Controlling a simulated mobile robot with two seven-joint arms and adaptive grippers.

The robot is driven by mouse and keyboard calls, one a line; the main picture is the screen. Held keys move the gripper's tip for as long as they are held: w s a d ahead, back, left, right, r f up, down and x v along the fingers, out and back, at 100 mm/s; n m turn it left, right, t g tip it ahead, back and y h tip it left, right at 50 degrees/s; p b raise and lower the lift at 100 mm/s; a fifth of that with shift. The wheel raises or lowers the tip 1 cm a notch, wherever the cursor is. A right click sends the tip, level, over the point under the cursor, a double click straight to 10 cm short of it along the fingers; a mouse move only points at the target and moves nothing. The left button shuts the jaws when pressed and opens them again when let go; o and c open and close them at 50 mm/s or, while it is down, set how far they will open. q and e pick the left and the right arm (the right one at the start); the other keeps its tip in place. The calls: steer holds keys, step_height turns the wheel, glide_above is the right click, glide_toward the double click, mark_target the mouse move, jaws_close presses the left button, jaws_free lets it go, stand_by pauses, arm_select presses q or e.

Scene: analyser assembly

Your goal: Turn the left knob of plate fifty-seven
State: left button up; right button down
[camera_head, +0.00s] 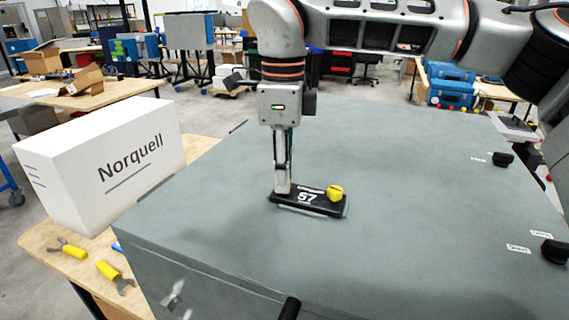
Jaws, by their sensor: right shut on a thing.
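Plate fifty-seven (309,201) is a black plate with a white "57", lying on top of the large grey cabinet (230,215). A yellow knob (335,192) stands at the plate's right end. My right gripper (283,188) points straight down over the plate's left end. It is shut on the left knob, which its fingers hide almost wholly. My left gripper is not in view.
A white box marked "Norquell" (110,160) stands on the wooden table left of the cabinet. Yellow-handled tools (108,270) lie in front of it. Black handles (503,159) sit at the cabinet's right side. The cabinet top around the plate is clear.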

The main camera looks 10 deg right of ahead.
steer(key=shift+r+m+p, duration=0.3)
steer(key=shift+r+p, duration=0.05)
steer(key=shift+p, duration=0.15)
steer(key=shift+f+m, duration=0.1)
steer(key=shift+m, duration=0.4)
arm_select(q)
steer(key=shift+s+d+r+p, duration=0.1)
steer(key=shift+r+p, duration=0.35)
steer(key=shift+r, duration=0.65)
arm_select(e)
steer(key=shift+f+m, duration=0.25)
steer(key=shift+m, duration=0.95)
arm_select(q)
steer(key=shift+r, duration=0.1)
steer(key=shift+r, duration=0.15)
arm_select(e)
steer(key=c, duration=1.9)
jaws_free()
steer(key=shift+r, duration=0.1)
step_height(320, 180, up, 12)
